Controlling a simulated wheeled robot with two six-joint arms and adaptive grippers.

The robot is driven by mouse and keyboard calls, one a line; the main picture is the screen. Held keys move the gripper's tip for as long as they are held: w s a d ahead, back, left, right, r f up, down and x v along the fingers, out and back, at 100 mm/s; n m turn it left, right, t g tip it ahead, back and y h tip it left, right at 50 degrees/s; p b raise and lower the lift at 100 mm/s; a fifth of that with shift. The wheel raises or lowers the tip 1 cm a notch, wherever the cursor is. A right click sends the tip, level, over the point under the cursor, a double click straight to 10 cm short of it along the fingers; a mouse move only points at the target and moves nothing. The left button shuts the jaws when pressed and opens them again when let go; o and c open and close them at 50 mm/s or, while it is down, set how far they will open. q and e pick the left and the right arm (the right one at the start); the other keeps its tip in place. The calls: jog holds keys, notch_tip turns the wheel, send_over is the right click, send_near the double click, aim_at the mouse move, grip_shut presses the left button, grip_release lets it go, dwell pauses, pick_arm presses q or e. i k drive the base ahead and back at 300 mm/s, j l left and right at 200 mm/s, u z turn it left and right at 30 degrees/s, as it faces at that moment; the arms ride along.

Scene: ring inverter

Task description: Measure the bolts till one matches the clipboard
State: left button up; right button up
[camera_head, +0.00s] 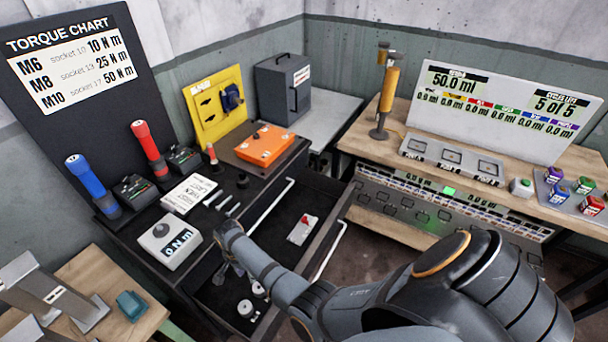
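Several small silver bolts (222,202) lie in a row on the dark bench top. A white sheet with large print (189,194), which looks like the clipboard, lies just left of them; its words are too small to read fully. My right arm reaches in from the lower right. My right gripper (224,272) points down over the open dark drawer, in front of the bolts and right of the grey "0 N m" box. Its fingers are small and dark, so their opening is unclear. My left gripper is not in view. I cannot make out a measuring tool for certain.
A torque meter box (166,244) sits at the bench's front edge. Blue (88,181) and red (146,144) drivers stand behind. The open drawer (275,236) holds a red-and-white item (302,230) and pale round parts (246,308). An orange box (265,146) stands at the back.

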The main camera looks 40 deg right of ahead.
aim_at(205, 204)
jog(key=i+l, duration=0.1)
jog(key=l, duration=0.3)
jog(key=i+l, duration=0.1)
jog(key=l, duration=0.3)
jog(key=i+l, duration=0.1)
jog(key=l, duration=0.3)
jog(key=i+l, duration=0.15)
jog(key=l, duration=0.25)
